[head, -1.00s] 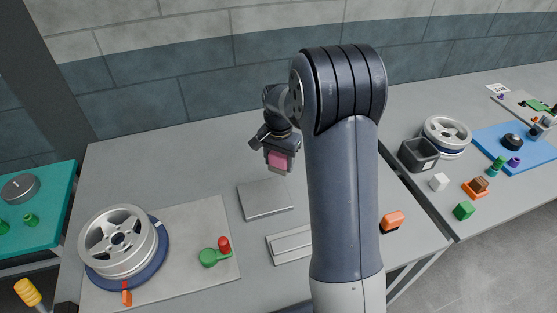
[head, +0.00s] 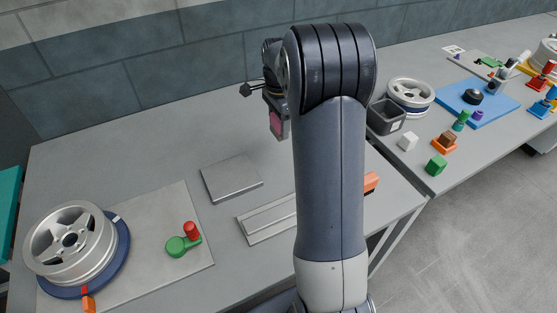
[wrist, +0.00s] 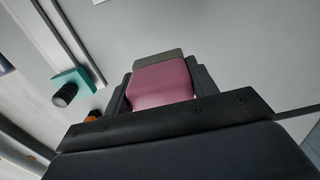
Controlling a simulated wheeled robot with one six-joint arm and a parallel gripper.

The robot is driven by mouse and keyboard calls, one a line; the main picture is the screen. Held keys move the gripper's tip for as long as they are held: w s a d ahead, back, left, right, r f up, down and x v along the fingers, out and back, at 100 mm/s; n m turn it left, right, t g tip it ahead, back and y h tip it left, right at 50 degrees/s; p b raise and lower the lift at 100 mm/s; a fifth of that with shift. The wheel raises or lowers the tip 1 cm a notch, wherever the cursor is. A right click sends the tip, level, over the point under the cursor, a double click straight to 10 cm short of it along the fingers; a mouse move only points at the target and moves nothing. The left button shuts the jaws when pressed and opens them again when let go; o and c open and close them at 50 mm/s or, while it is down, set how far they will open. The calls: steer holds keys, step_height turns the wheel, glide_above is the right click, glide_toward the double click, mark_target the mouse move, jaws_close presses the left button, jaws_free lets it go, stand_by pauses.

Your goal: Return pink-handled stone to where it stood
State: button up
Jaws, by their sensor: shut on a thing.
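The pink-handled stone (head: 276,123) hangs in my gripper (head: 277,112), above the grey table behind the flat plate. In the wrist view my gripper (wrist: 160,92) is shut on the pink handle, with a finger on each side. The stone's grey part (wrist: 158,59) shows beyond the pink block. The stone appears clear of the table in the head view. A square grey metal plate (head: 231,177) lies on the table, and a long grey rail-like tray (head: 265,220) lies in front of it, partly hidden by my arm.
A silver wheel (head: 70,242) on a blue ring and a green piece with a red knob (head: 183,242) are at left. An orange block (head: 371,182) is half hidden behind my arm. A dark bin (head: 386,118) stands at right. Table around the plate is bare.

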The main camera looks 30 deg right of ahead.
steer(key=shift+f+p, duration=0.4)
steer(key=shift+f, duration=4.4)
steer(key=o, duration=1.2)
steer(key=shift+c, duration=0.2)
step_height(320, 180, up, 12)
steer(key=shift+r, duration=0.15)
step_height(320, 180, down, 13)
steer(key=shift+s+r, duration=0.1)
steer(key=shift+r, duration=2.2)
